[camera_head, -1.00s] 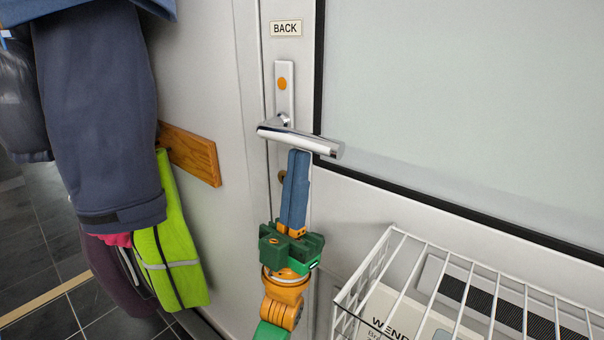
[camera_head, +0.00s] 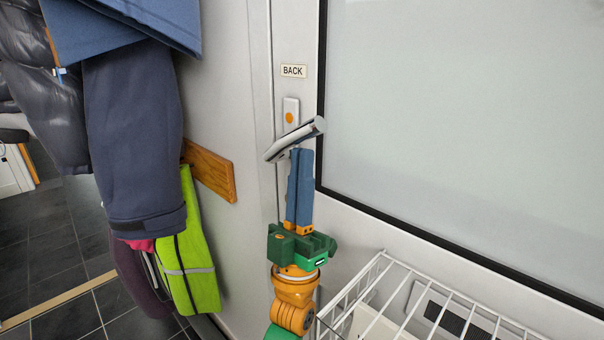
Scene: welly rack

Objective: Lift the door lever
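The chrome door lever (camera_head: 295,139) is on the white door below the BACK label. Its free right end is tilted up, and its left end sits lower. My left gripper (camera_head: 301,152) points upward beneath the lever, its blue fingers side by side with no clear gap. The fingertips meet the underside of the lever and look in contact with it. Nothing shows between the fingers. The lever's backplate (camera_head: 290,108), with an orange dot, is partly hidden behind the lever. My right gripper is out of view.
A white wire basket (camera_head: 400,285) stands at the lower right, close to my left wrist. Dark coats (camera_head: 130,130) and a yellow vest (camera_head: 190,260) hang at the left beside a wooden board (camera_head: 209,171). The glass panel (camera_head: 460,120) fills the right.

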